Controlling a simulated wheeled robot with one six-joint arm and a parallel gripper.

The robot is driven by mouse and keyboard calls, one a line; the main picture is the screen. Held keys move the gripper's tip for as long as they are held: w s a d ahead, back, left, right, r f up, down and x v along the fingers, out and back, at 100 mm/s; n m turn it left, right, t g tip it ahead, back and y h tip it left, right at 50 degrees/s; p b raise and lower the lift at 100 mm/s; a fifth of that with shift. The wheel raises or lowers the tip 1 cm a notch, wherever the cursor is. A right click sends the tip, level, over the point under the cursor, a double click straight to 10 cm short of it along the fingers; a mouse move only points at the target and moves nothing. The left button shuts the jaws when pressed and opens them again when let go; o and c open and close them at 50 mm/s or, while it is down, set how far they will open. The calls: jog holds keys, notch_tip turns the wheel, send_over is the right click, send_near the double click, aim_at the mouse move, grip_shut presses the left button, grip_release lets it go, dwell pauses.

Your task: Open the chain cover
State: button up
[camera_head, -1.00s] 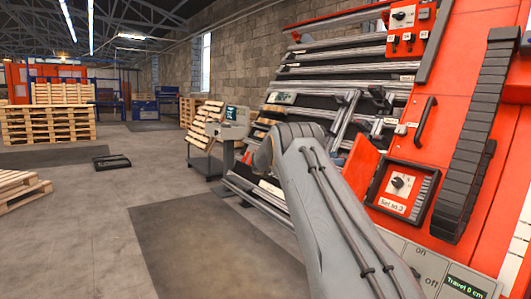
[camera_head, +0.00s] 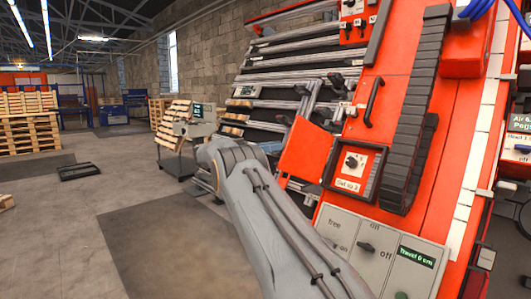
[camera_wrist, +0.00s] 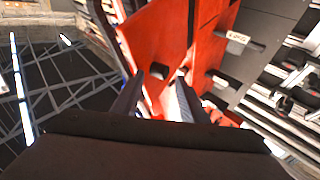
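The red machine front (camera_head: 405,110) stands at the right in the head view. A black ribbed chain-like strip (camera_head: 418,100) runs up it, with a black bar handle (camera_head: 374,102) to its left. I cannot tell which part is the chain cover. A red flap (camera_head: 306,150) stands out beside a black-framed recess with a knob (camera_head: 354,162). My arm reaches toward the machine's left side, and my gripper is hidden in the head view. In the wrist view my gripper (camera_wrist: 160,78) has its two dark fingers apart, with red panels (camera_wrist: 160,40) beyond and nothing clearly held.
A grey switch panel (camera_head: 375,250) with a green display sits low on the machine. Slanted rails (camera_head: 290,70) fill its left side. A small console (camera_head: 195,125) stands behind. Pallets (camera_head: 30,125) are at the far left. The floor at left is mostly clear.

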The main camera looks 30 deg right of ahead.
jog(key=shift+w+a+f+b, duration=0.1)
jog(key=shift+w+a+b, duration=0.2)
jog(key=shift+b, duration=0.85)
jog(key=shift+w+a+f+b, duration=0.1)
jog(key=shift+w+b, duration=0.25)
jog(key=shift+b, duration=0.75)
jog(key=shift+w+b, duration=0.15)
jog(key=shift+b, duration=0.8)
jog(key=b, duration=0.5)
jog(key=a+b, duration=0.1)
jog(key=b, duration=0.4)
jog(key=shift+w, duration=0.25)
jog(key=shift+r+b, duration=0.15)
jog(key=shift+b, duration=0.3)
